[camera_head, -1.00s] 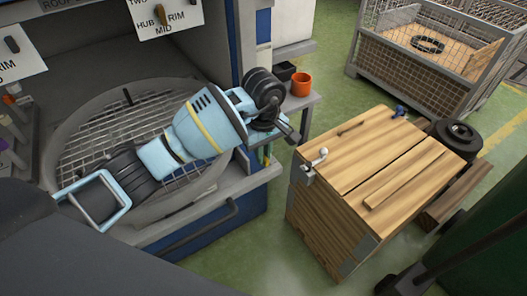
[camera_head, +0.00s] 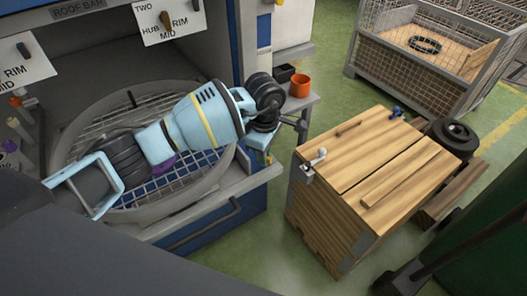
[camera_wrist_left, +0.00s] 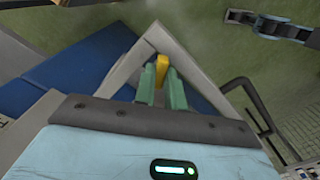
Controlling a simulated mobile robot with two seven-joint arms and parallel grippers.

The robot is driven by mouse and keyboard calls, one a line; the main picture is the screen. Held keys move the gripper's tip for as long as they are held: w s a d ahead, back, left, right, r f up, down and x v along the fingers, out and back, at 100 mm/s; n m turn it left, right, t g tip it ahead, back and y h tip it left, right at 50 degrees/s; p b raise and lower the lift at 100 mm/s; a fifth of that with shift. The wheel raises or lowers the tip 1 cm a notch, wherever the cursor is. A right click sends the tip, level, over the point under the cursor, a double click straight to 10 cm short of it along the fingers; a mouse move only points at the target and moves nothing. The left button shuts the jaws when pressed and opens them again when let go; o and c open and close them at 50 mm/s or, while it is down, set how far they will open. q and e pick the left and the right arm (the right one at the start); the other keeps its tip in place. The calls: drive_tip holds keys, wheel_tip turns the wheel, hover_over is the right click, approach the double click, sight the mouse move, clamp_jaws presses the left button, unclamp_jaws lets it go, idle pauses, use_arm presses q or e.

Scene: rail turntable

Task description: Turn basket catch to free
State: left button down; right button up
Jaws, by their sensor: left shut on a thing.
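My left gripper (camera_wrist_left: 161,92) has two green fingers in the left wrist view, shut on a small yellow piece (camera_wrist_left: 162,69). The piece looks like the basket catch, at the corner of a grey metal frame (camera_wrist_left: 124,69); its turn angle is hard to read. In the head view my pale blue left arm reaches across the round basket (camera_head: 223,165), and the left gripper (camera_head: 268,157) is low beside the ledge corner, partly hidden by its wrist. The basket has a grey rim and a wire-grid floor. My right gripper is not in view.
A wooden-topped crate (camera_head: 385,165) stands right of the ledge. A small grey side table (camera_head: 306,101) with an orange cup (camera_head: 299,86) is behind the wrist. A mesh cage (camera_head: 400,70) stands at the back. Green floor (camera_head: 330,75) is open between them.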

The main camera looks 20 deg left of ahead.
use_arm(q)
drive_tip(key=n+p, duration=0.2)
drive_tip(key=n, duration=0.4)
drive_tip(key=shift+r+n, duration=0.15)
drive_tip(key=shift+n, duration=0.15)
drive_tip(key=n+p, duration=0.1)
drive_tip(key=n, duration=0.2)
drive_tip(key=shift+n, duration=1)
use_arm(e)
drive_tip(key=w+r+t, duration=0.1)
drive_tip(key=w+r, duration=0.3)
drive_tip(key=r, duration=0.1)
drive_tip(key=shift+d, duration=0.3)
use_arm(q)
drive_tip(key=shift+f+p, duration=0.2)
drive_tip(key=shift+p, duration=0.1)
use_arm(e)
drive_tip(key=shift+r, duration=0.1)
use_arm(q)
drive_tip(key=c, duration=1.5)
unclamp_jaws()
drive_tip(key=shift+o, duration=0.2)
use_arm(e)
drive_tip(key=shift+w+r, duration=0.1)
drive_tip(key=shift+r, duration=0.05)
use_arm(q)
drive_tip(key=shift+r, duration=0.1)
